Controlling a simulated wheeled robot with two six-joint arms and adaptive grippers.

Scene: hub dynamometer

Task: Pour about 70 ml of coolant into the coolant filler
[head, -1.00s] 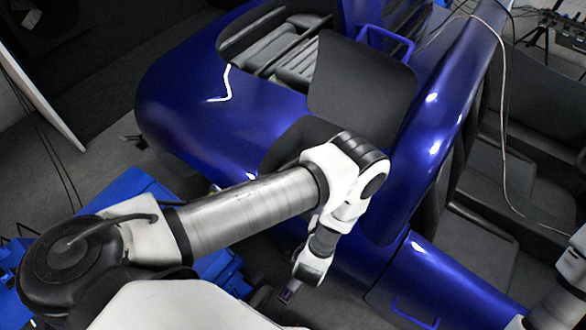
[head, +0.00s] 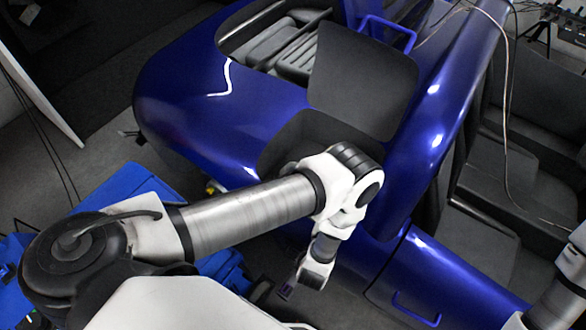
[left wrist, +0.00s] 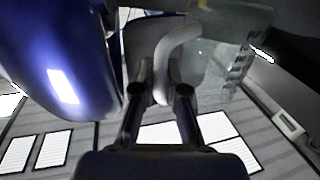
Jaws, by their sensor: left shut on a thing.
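My left arm reaches across the front of the blue car body in the head view. Its gripper (head: 288,291) points down and is partly hidden by its own wrist. In the left wrist view my left gripper (left wrist: 160,92) is shut on the pale curved handle of a jug. The translucent jug (left wrist: 213,62) has dark marks along one side. I cannot make out the coolant level in it. I cannot identify the coolant filler in either view. My right gripper is out of view; only part of the right arm shows at the right edge.
The glossy blue car body (head: 190,110) fills the middle, with an opening and a dark panel (head: 362,80) above the arm. Blue boxes (head: 135,205) stand at the lower left. A thin cable (head: 506,120) hangs at the right over dark seats.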

